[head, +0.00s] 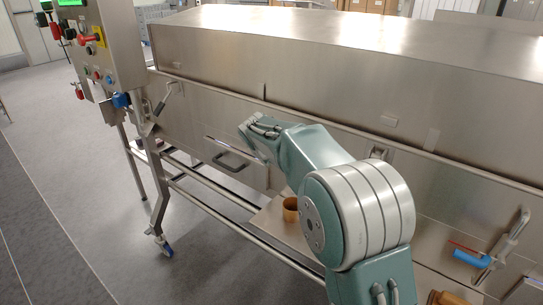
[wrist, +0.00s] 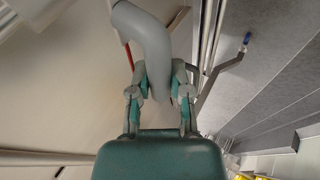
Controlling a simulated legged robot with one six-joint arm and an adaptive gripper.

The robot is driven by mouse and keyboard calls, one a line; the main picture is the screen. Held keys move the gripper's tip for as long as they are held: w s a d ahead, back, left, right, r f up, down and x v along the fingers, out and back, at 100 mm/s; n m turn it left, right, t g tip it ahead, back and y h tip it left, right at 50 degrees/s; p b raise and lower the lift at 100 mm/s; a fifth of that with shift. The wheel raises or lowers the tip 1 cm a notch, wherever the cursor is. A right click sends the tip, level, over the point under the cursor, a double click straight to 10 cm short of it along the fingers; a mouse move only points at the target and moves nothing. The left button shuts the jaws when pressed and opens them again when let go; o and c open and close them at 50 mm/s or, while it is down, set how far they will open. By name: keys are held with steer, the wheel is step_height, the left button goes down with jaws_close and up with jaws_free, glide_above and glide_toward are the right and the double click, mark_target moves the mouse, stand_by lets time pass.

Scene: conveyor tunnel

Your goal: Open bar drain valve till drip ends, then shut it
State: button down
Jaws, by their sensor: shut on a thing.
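My gripper (head: 252,140) is at the tunnel's lower side panel in the head view, left of the middle. In the wrist view my gripper (wrist: 160,82) has its fingers on either side of a thick grey curved bar (wrist: 150,38). A dark D-shaped handle (head: 230,163) shows beside my gripper in the head view; I cannot tell whether it is that bar. A blue-handled lever (head: 470,257) sits by a bent metal fitting at the far right, apart from my gripper. I cannot make out which part is the drain valve, nor any drip.
A copper-coloured cup (head: 291,209) stands on a low ledge below my arm. A control box (head: 103,45) with buttons hangs at the upper left. The long metal tunnel (head: 330,45) runs behind my arm. Grey floor (head: 75,190) at the left is clear.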

steer(key=shift+w+a+f+n+g+h, duration=0.15)
steer(key=shift+f+n+g+h, duration=0.25)
steer(key=shift+f+g+h, duration=0.4)
steer(key=shift+f, duration=0.1)
steer(key=c, duration=0.5)
jaws_free()
steer(key=shift+a, duration=0.1)
steer(key=shift+c, duration=0.2)
steer(key=v, duration=1.2)
steer(key=shift+a, duration=0.2)
steer(key=shift+f, duration=0.15)
